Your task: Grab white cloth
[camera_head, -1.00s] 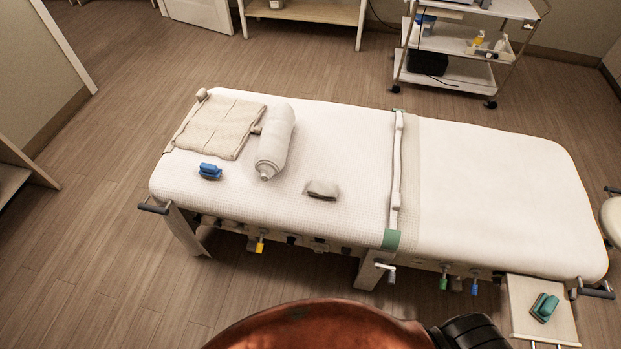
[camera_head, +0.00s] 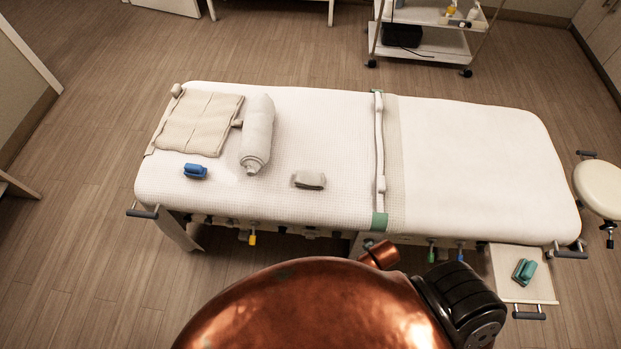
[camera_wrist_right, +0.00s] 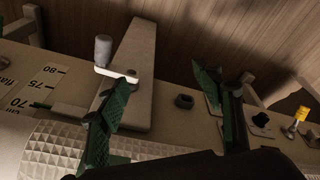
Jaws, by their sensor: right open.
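A small folded off-white cloth (camera_head: 309,180) lies on the padded bed (camera_head: 470,165), left of the strap across it. A rolled white towel (camera_head: 257,135) lies further left, beside a flat beige cloth (camera_head: 200,123); I cannot tell for certain which is the white cloth. My right gripper (camera_wrist_right: 165,85) shows in the right wrist view, its green fingers apart and nothing held between them. It is at the bed's side edge, with a dark knob (camera_wrist_right: 184,102) seen between the fingers. My left gripper is not in view.
A blue clip-like item (camera_head: 195,171) lies at the bed's near left. A strap (camera_head: 380,150) crosses the bed. A side shelf (camera_head: 535,288) holds a teal item (camera_head: 525,271). A stool (camera_head: 600,188) stands right, a trolley (camera_head: 420,45) behind. The bed's right half is clear.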

